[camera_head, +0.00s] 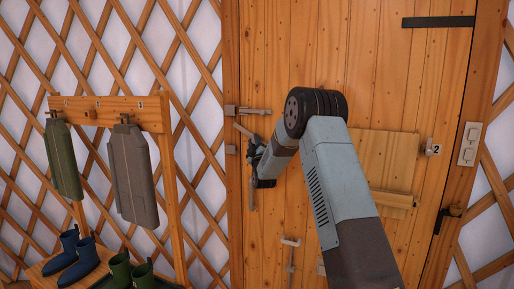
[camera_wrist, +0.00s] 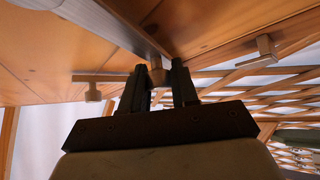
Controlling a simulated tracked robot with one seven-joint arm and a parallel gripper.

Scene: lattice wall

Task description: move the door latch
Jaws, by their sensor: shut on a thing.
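The wooden door (camera_head: 300,50) fills the middle of the head view. The latch (camera_head: 243,130) is a light grey bar at the door's left edge, tilted down to the right towards my gripper (camera_head: 256,150). In the wrist view, my gripper (camera_wrist: 157,82) has its two dark fingers closed around a small brownish knob (camera_wrist: 157,75) at the near end of the grey latch bar (camera_wrist: 125,22). In the head view the grip itself is mostly hidden by my wrist.
A grey fitting (camera_head: 255,111) sits just above the latch, and a small bracket (camera_head: 230,149) is on the frame. A T-shaped fitting (camera_head: 290,242) is lower on the door. A rack (camera_head: 110,108) with hanging pads and boots stands left by the lattice wall (camera_head: 200,60).

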